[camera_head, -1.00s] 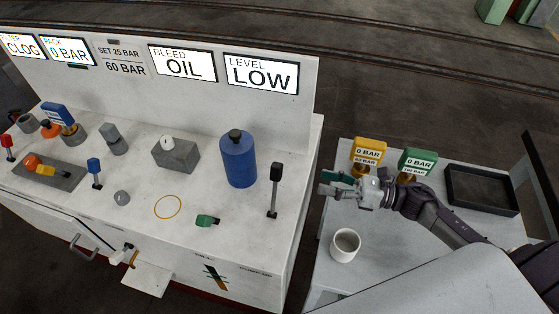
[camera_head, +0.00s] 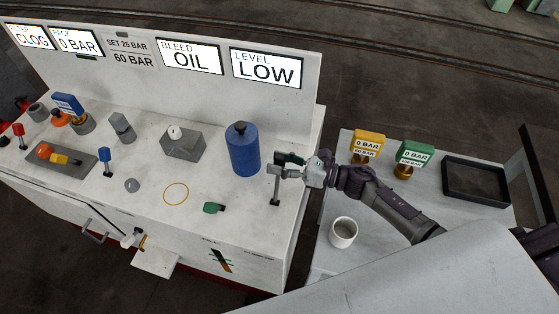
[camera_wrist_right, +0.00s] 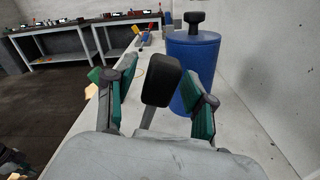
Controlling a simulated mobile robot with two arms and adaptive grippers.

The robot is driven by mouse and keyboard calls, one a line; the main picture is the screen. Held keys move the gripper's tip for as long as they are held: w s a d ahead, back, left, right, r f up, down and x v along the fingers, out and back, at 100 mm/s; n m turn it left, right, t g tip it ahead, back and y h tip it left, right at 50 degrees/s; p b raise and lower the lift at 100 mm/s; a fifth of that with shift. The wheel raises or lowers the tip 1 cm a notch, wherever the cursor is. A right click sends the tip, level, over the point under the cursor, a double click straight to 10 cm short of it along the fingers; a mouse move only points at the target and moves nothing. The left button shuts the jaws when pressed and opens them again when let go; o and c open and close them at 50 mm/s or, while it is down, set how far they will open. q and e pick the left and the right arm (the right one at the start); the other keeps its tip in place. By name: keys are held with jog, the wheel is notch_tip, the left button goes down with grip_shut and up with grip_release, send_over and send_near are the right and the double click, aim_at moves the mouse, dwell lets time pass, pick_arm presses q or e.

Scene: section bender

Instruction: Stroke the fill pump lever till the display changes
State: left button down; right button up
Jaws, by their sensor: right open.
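The fill pump lever (camera_head: 275,191) stands upright near the right end of the white bench, with a grey shaft and a black handle. In the right wrist view its black handle (camera_wrist_right: 162,82) sits between the green-padded fingers, with gaps showing on both sides. My right gripper (camera_head: 284,166) is open around the handle, which it partly hides in the head view. The level display (camera_head: 266,69) reads LOW. The bleed display (camera_head: 189,56) reads OIL. My left gripper is not in view.
A blue cylinder (camera_head: 243,151) with a black cap stands just left of the lever. A side table holds a white cup (camera_head: 343,232), yellow and green gauges and a black tray (camera_head: 476,183).

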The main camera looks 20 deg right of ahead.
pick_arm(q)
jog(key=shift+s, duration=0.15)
pick_arm(e)
jog(key=c, duration=0.5)
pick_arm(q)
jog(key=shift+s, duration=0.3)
pick_arm(e)
grip_shut()
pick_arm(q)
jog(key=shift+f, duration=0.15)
pick_arm(e)
jog(key=shift+s, duration=0.1)
